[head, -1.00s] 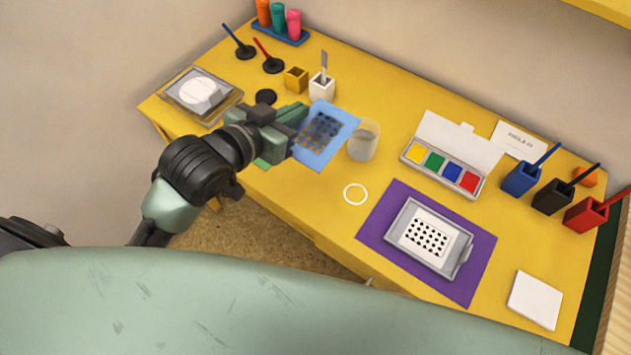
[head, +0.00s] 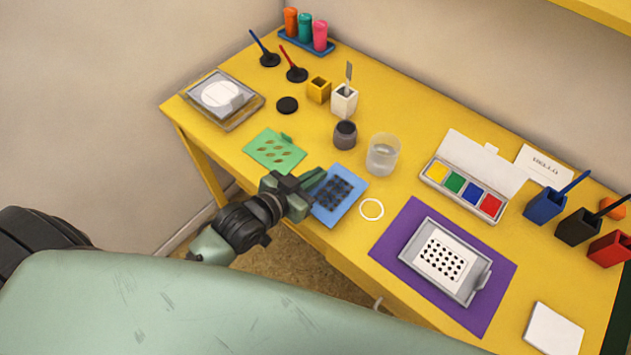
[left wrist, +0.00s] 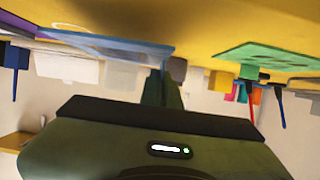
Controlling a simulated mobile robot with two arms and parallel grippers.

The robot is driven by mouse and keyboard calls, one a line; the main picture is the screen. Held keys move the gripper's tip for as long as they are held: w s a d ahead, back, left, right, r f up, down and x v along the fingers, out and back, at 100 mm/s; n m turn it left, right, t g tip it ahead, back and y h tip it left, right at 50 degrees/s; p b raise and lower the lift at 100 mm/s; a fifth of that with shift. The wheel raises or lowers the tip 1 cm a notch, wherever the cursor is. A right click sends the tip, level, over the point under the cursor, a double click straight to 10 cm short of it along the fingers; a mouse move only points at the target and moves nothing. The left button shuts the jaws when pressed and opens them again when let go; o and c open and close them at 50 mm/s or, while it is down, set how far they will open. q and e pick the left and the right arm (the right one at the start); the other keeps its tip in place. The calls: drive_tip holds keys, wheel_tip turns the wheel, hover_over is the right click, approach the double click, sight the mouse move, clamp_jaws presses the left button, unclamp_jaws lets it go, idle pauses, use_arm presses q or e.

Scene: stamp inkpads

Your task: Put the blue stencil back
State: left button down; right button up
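The blue stencil (head: 355,181), a flat sheet with a dark pattern of cut-outs, is near the table's front edge in the head view. My left gripper (head: 316,185) is at its left edge, with the fingers close together on that edge. In the left wrist view the blue stencil (left wrist: 110,45) shows nearly edge-on, and the gripper's narrow fingers (left wrist: 162,82) meet its right end. I cannot tell whether the sheet touches the table. My right gripper is not in view.
A green stencil (head: 262,150) lies left of the blue one. A dark cup (head: 345,137) and a clear glass (head: 383,157) stand behind it. A white ring (head: 371,209) and a purple mat (head: 398,250) with a grey tray (head: 412,254) are to the right.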

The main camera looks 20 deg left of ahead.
use_arm(q)
drive_tip(key=shift+f, duration=1.35)
drive_tip(key=c, duration=1.6)
unclamp_jaws()
drive_tip(key=shift+f, duration=0.1)
drive_tip(key=shift+c, duration=0.2)
drive_tip(key=v, duration=1.2)
drive_tip(key=shift+r, duration=0.2)
